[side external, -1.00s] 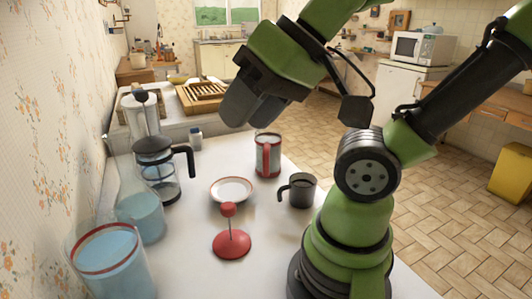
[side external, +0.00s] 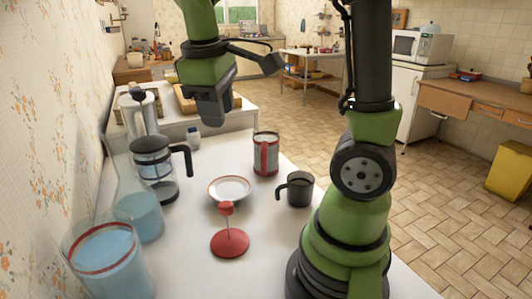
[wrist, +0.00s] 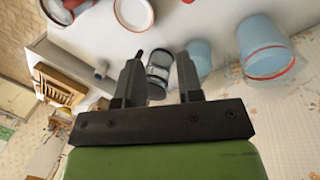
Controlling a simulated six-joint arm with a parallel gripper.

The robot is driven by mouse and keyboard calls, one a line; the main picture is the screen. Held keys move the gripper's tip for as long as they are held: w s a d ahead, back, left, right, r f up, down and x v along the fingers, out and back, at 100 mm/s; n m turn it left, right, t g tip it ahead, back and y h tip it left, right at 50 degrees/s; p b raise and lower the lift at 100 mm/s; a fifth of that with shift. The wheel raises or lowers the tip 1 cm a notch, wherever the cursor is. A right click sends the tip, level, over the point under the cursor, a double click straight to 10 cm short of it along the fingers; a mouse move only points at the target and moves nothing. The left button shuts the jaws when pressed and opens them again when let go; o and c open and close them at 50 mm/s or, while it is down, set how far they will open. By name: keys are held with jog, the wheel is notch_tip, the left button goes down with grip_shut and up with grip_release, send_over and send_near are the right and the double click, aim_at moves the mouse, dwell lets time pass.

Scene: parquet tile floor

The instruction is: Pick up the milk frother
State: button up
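The item that looks like the milk frother is a clear glass jug (side external: 156,172) with a black lid, black handle and raised black knob. It stands upright on the white table's left side. In the wrist view the glass jug (wrist: 157,82) shows between my fingers, apart from them in depth as far as I can tell. My gripper (side external: 211,118) is above the table's back part, to the right of and higher than the jug, pointing down. In the wrist view my gripper (wrist: 160,58) is open and empty.
Nearby stand a red-handled mug (side external: 266,160), a black cup (side external: 299,192), a saucer (side external: 230,189), a red plunger lid (side external: 230,244), two blue glasses (side external: 105,262) (side external: 142,215) and a small bottle (side external: 193,140). A wooden rack (side external: 188,99) is behind.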

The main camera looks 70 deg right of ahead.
jog(key=w+d+f+n+g+h, duration=0.4)
jog(key=w+d+f+g, duration=0.15)
jog(key=d+f, duration=0.25)
jog(key=n+g+h, duration=0.3)
jog(key=n+h, duration=0.1)
send_near(262, 162)
jog(key=shift+w+d+f+g, duration=0.25)
jog(key=shift+w+d+f, duration=0.05)
jog(key=shift+d+f, duration=0.05)
jog(key=x, duration=1)
jog(key=shift+a, duration=0.1)
jog(key=shift+c, duration=0.5)
grip_shut()
